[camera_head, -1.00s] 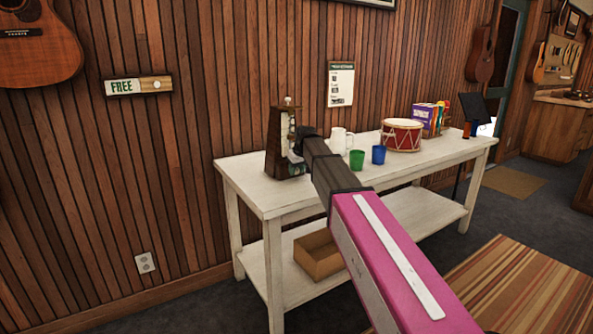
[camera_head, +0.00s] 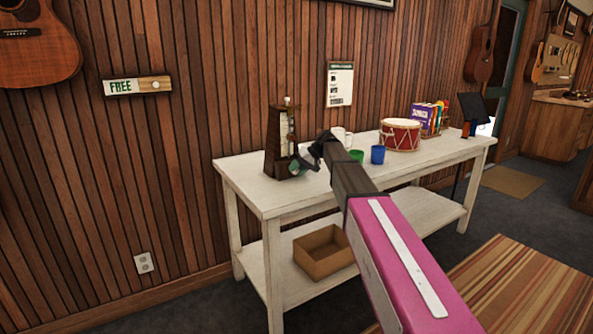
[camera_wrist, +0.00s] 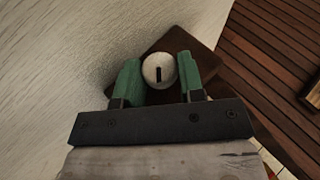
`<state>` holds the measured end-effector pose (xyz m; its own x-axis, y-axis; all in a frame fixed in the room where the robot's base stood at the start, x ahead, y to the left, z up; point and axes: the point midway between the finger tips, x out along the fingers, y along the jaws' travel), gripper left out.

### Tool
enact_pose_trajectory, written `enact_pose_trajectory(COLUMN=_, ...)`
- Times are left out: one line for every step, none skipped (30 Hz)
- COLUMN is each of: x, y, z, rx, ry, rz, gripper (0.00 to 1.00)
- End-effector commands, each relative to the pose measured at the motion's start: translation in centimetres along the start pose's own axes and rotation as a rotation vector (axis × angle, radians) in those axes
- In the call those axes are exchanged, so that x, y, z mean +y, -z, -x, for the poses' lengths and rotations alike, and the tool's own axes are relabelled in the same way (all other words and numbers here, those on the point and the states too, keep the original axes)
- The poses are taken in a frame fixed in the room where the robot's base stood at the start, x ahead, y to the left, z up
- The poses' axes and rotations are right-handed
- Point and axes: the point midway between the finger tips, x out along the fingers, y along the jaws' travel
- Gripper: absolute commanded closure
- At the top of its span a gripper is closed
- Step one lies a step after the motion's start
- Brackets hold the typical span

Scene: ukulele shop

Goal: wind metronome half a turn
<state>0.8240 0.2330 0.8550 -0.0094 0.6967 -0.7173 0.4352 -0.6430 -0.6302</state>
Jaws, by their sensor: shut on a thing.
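The dark wooden metronome (camera_head: 277,145) stands upright on the left end of the white table (camera_head: 245,190). My gripper (camera_head: 303,162) is at its right side, low down, with the arm reaching in from the lower right. In the wrist view, the green fingers of my gripper (camera_wrist: 158,78) are shut on a round pale knob (camera_wrist: 158,68) with a black slot mark. The dark brown metronome body (camera_wrist: 204,57) shows behind the knob. In the head view my gripper hides the knob.
A white mug (camera_head: 348,139), a green cup (camera_head: 356,156) and a blue cup (camera_head: 377,154) stand close to my arm. A drum (camera_head: 400,135) and a box of books (camera_head: 430,118) are farther right. An open carton (camera_head: 324,252) lies on the lower shelf.

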Motion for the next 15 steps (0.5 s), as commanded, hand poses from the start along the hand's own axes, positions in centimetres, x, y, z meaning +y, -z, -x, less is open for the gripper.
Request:
enact_pose_trajectory(x=0.26, y=0.11, z=0.08, rx=0.001, ry=0.043, rz=-0.02, gripper=0.88)
enact_pose_trajectory(x=0.31, y=0.11, z=0.07, rx=0.001, ry=0.069, rz=-0.031, gripper=0.88)
enact_pose_trajectory(x=0.36, y=0.1, z=0.03, rx=0.001, ry=0.104, rz=-0.045, gripper=0.88)
enact_pose_trajectory(x=0.38, y=0.08, z=0.0, rx=0.0, ry=0.131, rz=-0.056, gripper=0.88)
enact_pose_trajectory(x=0.4, y=0.08, z=-0.02, rx=0.0, ry=0.158, rz=-0.067, gripper=0.88)
enact_pose_trajectory(x=0.44, y=0.09, z=-0.02, rx=0.001, ry=0.192, rz=-0.082, gripper=0.88)
enact_pose_trajectory(x=0.45, y=0.08, z=-0.01, rx=0.001, ry=0.218, rz=-0.092, gripper=0.88)
enact_pose_trajectory(x=0.49, y=0.07, z=0.0, rx=0.001, ry=0.243, rz=-0.102, gripper=0.88)
enact_pose_trajectory(x=0.54, y=0.06, z=-0.01, rx=0.001, ry=0.277, rz=-0.116, gripper=0.88)
enact_pose_trajectory(x=0.6, y=0.05, z=-0.04, rx=0.001, ry=0.3, rz=-0.127, gripper=0.88)
enact_pose_trajectory(x=0.64, y=0.03, z=-0.06, rx=0.001, ry=0.324, rz=-0.137, gripper=0.88)
enact_pose_trajectory(x=0.66, y=0.01, z=-0.08, rx=0.001, ry=0.355, rz=-0.149, gripper=0.88)
enact_pose_trajectory(x=0.65, y=0.01, z=-0.08, rx=0.001, ry=0.378, rz=-0.158, gripper=0.88)
enact_pose_trajectory(x=0.66, y=0.01, z=-0.09, rx=0.0, ry=0.398, rz=-0.167, gripper=0.88)
enact_pose_trajectory(x=0.67, y=0.0, z=-0.1, rx=0.001, ry=0.425, rz=-0.178, gripper=0.88)
